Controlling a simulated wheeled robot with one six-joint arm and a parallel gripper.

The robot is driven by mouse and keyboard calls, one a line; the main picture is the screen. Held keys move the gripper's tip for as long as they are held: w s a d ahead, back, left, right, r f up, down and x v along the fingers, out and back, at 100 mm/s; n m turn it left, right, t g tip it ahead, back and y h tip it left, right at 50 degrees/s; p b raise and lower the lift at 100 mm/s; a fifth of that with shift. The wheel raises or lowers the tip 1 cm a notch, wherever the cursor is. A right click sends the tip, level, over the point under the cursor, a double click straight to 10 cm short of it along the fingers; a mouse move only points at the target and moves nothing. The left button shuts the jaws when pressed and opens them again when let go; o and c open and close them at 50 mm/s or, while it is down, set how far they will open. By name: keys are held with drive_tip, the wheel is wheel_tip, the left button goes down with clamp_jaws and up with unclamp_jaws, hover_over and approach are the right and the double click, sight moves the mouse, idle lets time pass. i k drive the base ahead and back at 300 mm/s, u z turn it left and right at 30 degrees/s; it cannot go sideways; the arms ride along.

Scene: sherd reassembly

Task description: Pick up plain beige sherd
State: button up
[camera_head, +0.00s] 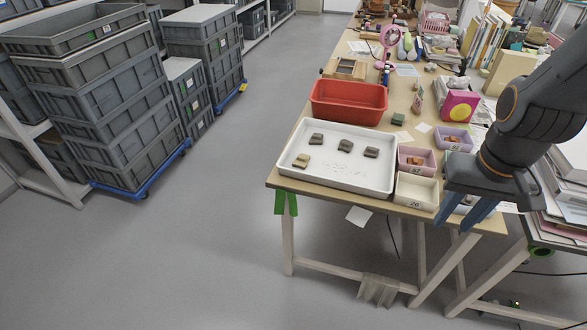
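A beige sherd (301,160) lies in the near left part of the white tray (338,181), on the table's near end. Three darker grey-brown sherds lie in the same tray: one at the back left (317,139), one in the middle (345,145) and one at the right (371,152). Their surface detail is too small to tell. My gripper (456,222) points down at the table's near right corner, to the right of the tray and well away from the sherds.
A red bin (348,103) stands behind the tray. Small boxes stand along its right side: a cream one (416,191), a pink one (416,160) and a lilac one (455,139). A small greenish block (398,119) lies behind. Grey crates are stacked at the left; the floor between is clear.

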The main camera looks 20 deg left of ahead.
sight(302, 161)
drive_tip(key=u, duration=0.95)
drive_tip(key=i, duration=0.5)
drive_tip(key=z, duration=0.05)
drive_tip(key=k, duration=1.05)
drive_tip(key=u, duration=0.8)
drive_tip(key=i, duration=0.7)
drive_tip(key=z, duration=0.5)
drive_tip(key=i, duration=0.7)
drive_tip(key=z, duration=0.6)
